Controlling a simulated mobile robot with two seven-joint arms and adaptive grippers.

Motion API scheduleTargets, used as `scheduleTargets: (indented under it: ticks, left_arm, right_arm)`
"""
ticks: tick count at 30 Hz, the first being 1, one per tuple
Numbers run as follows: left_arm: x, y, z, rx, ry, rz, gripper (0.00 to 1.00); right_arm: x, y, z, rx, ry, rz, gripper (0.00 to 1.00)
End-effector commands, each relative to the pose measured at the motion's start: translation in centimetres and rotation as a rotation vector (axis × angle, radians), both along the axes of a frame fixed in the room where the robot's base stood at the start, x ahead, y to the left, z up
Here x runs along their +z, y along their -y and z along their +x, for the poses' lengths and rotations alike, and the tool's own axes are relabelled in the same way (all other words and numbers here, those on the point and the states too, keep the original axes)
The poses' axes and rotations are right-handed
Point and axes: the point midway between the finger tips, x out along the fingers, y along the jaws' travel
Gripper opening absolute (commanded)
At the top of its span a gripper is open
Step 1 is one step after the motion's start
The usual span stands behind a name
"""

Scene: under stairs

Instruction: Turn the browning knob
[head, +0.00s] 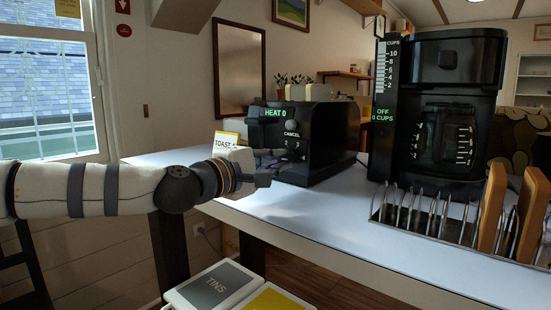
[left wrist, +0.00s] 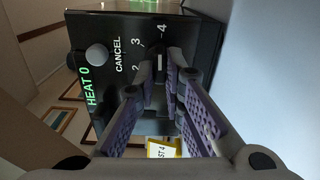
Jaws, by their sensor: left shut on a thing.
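The black toaster (head: 333,135) stands on the table, its front panel showing green "HEAT 0" text and a round grey cancel button (left wrist: 96,54). The browning knob (left wrist: 159,66) is a dark dial with a light mark, below the cancel button on the front. Its numbers 2, 3 and 4 show around it in the left wrist view, the mark lying near 4. My left gripper (head: 274,160) reaches in from the left and is shut on the knob, a fingertip on each side. In the head view the gripper hides the knob. My right gripper is out of view.
A card reading "TOAST 4" (head: 226,141) stands by my left wrist. A black coffee maker (head: 445,110) and a metal rack (head: 415,222) with brown slices are to the right. A bin lid marked "TINS" (head: 215,287) is below. The table front (head: 300,215) is clear.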

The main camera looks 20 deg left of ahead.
Motion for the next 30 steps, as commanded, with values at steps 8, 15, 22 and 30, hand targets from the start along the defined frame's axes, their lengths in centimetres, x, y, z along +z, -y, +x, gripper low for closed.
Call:
scheduleTargets:
  ticks: [8,15,22,30]
  left_arm:
    - [0.13,0.04,0.00,-0.001,0.026,0.067,0.00]
    - [0.09,0.04,-0.01,-0.001,0.030,0.080,0.00]
    - [0.08,0.05,-0.01,-0.001,0.030,0.080,0.00]
    - [0.06,0.04,0.00,-0.001,0.029,0.079,0.30]
  right_arm:
    - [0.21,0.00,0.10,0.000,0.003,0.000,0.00]
    - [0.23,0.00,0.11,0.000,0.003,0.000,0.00]
    - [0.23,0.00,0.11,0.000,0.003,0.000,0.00]
    - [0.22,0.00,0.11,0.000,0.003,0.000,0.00]
